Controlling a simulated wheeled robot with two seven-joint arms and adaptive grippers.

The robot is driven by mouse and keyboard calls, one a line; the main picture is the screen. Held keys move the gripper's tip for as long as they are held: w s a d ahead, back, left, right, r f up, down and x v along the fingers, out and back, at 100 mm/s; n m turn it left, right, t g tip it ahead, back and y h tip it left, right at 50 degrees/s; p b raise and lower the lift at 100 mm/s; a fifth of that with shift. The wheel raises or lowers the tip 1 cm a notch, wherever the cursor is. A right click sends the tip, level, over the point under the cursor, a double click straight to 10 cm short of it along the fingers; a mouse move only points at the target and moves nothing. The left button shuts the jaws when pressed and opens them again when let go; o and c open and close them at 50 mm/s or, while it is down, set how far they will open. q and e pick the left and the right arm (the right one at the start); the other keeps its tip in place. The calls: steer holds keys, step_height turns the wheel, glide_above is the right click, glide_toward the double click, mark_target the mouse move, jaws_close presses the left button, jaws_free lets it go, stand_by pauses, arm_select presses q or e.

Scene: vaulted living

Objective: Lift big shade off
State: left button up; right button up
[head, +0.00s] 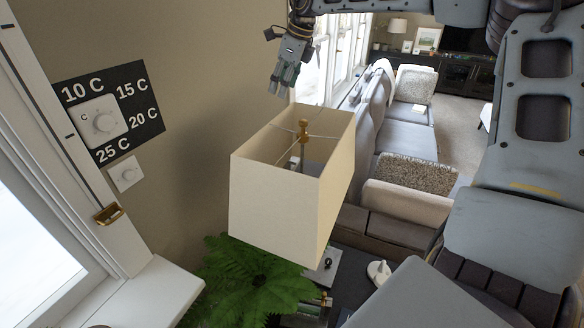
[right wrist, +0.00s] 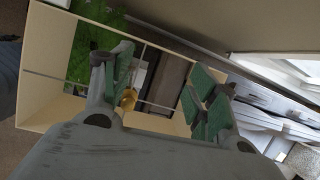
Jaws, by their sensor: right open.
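The big shade (head: 275,205) is a cream, open-topped rectangular lampshade in the head view. A brass finial (head: 304,124) stands at the middle of its thin cross frame. My right gripper (head: 284,82) is open and empty, beyond and above the shade's far rim, with fingers pointing down. In the right wrist view, the right gripper (right wrist: 160,88) has its green-padded fingers spread apart. The shade (right wrist: 45,75) lies beyond them there, with the brass finial (right wrist: 128,98) seen between the fingers. Most of the lamp's base is hidden. My left gripper is out of view.
A green fern (head: 245,275) sits beside and below the shade, by a dark table (head: 350,275) holding a small white object (head: 379,271). A wall panel with a dial (head: 103,121) and a window are at left. A grey sofa (head: 405,137) stands behind at right.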

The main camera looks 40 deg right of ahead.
mark_target(304, 121)
steer(key=s+n+g, duration=0.1)
steer(key=s, duration=0.1)
steer(key=s+d+f+g, duration=0.1)
steer(key=s, duration=0.1)
steer(key=s+n+g+h, duration=0.1)
steer(key=s, duration=0.2)
steer(key=shift+d+f+n+g, duration=0.3)
steer(key=shift+d+f+g, duration=0.05)
steer(key=shift+g, duration=0.05)
steer(key=shift+s, duration=0.25)
steer(key=shift+n, duration=0.4)
steer(key=shift+f, duration=0.15)
steer(key=shift+f+p, duration=0.6)
steer(key=shift+f, duration=3.6)
